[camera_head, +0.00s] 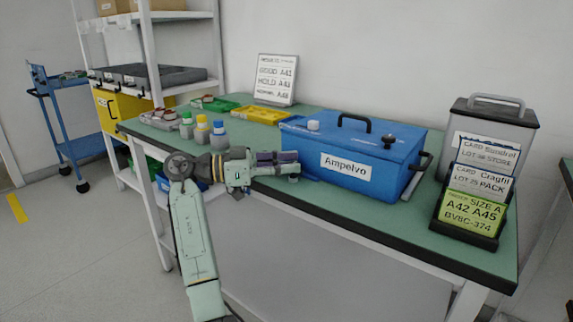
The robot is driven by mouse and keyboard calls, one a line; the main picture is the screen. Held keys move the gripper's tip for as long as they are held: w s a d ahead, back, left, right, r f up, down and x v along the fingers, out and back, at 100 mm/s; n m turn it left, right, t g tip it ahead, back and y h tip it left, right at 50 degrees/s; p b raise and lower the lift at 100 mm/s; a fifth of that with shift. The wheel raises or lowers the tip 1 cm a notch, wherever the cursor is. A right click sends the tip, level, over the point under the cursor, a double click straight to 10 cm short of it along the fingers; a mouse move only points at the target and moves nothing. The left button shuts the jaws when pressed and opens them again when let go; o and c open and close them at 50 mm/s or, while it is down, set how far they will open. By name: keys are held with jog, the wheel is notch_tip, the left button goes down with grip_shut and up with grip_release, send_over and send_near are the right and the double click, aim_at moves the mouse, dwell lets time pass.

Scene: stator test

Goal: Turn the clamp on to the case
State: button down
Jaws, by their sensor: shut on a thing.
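The blue case (362,150), labelled "Ampelvo", stands on the green bench top with its lid down. It has a black handle on top, a dark knob (388,141) and a pale cap (313,126) on the lid, and a black side handle at its right end. My gripper (290,166) reaches in from the left, lying level at the case's front left corner. It is shut on a small part there, which I take to be the clamp. The fingers mostly hide this part, so I cannot tell its angle or whether it touches the case.
Green and yellow trays (260,115) and a white sign (276,80) are behind. A card holder (465,237) and a grey bin (497,125) stand right. Bench top is clear between case and card holder.

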jog(key=shift+f, duration=0.15)
jog(key=c, duration=1.4)
grip_release()
jog(key=shift+a, duration=0.1)
jog(key=s+a, duration=0.1)
jog(key=a, duration=1)
jog(key=shift+s+a, duration=0.3)
jog(key=shift+s, duration=0.05)
